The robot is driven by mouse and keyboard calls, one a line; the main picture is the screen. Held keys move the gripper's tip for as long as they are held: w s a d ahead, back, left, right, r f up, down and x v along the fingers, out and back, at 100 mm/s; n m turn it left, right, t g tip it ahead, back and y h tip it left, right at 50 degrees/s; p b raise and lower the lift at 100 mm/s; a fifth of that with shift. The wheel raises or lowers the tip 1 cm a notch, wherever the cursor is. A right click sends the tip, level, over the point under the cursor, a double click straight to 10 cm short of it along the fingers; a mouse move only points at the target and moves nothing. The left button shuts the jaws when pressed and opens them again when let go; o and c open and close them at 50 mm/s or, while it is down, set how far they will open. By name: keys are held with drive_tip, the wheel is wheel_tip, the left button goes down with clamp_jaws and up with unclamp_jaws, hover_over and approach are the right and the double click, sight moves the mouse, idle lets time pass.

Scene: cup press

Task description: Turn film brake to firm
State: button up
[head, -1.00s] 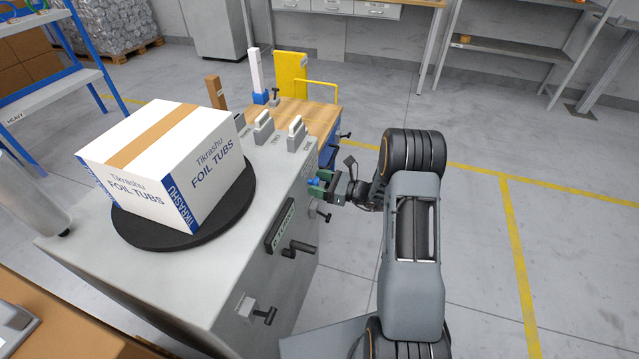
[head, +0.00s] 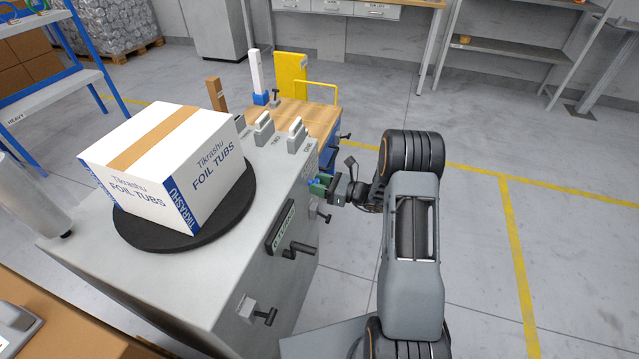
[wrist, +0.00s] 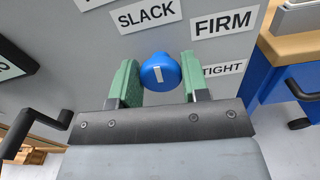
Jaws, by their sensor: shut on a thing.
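The film brake knob (wrist: 160,72) is a round blue knob with a white mark on the side panel of the grey machine. In the wrist view it sits between the two green fingers of my gripper (wrist: 160,85), which is shut on it. The white mark is near upright, leaning slightly. A SLACK label (wrist: 146,14) is above and left of the knob. A FIRM label (wrist: 224,23) is above and right. A TIGHT label (wrist: 224,69) is at the right, partly hidden by a finger. In the head view my gripper (head: 320,184) is at the machine's side and mostly hides the knob.
A white FOIL TUBS box (head: 165,160) stands on a black turntable (head: 235,215) on the machine. A black crank handle (wrist: 45,125) is left of my gripper in the wrist view. A blue cart with a wooden top (head: 318,117) adjoins the machine. Floor to the right is clear.

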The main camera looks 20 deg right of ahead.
drive_tip(key=m+p, duration=0.3)
drive_tip(key=m, duration=0.2)
drive_tip(key=shift+w+r+p, duration=0.1)
drive_tip(key=shift+r+p, duration=0.05)
drive_tip(key=shift+p, duration=0.2)
drive_tip(key=m+p, duration=0.1)
drive_tip(key=m, duration=0.1)
drive_tip(key=m+p, duration=0.1)
drive_tip(key=m, duration=0.2)
drive_tip(key=shift+d+f+m+p, duration=0.1)
drive_tip(key=shift+f+m+p, duration=0.1)
drive_tip(key=shift+m+p, duration=0.1)
drive_tip(key=shift+m, duration=0.3)
drive_tip(key=o, duration=0.9)
drive_tip(key=v, duration=1.3)
drive_tip(key=shift+d, duration=0.35)
